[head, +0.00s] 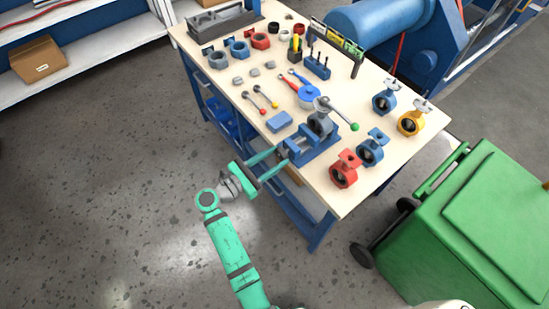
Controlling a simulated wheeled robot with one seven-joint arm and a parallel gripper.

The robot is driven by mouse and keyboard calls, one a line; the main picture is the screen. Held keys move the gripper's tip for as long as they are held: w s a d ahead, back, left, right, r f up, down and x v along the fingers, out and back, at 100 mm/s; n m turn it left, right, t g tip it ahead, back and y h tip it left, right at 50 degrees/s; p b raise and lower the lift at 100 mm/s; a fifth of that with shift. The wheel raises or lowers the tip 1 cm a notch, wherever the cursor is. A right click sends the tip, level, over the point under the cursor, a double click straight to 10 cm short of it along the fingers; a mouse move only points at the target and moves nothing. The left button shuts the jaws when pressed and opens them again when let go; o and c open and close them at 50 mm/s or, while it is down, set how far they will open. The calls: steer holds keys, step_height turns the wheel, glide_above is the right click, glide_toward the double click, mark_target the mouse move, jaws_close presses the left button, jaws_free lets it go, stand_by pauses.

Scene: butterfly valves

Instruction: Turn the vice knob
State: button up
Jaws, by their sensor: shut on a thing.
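The blue vice (316,151) is fixed at the near edge of the wooden workbench (352,190). It clamps a grey butterfly valve (319,124), whose long lever (338,112) ends in a green ball at the right. My green gripper (282,157) reaches in from the lower left, level with the vice's front end. Its two long fingers lie on either side of the vice knob and are shut on it. The knob is small and mostly hidden between the fingertips, so its turn angle cannot be told.
A red valve (344,172) and a blue valve (371,150) stand right of the vice. A blue box (279,122) and red-tipped tools (266,99) lie to its left. A green bin (470,230) stands at the right. The floor at left is clear.

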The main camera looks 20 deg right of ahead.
steer(key=shift+a+f+n, duration=0.1)
steer(key=shift+n, duration=0.3)
steer(key=o, duration=1.1)
steer(key=v, duration=1)
steer(key=shift+s+a, duration=0.15)
steer(key=shift+a, duration=0.2)
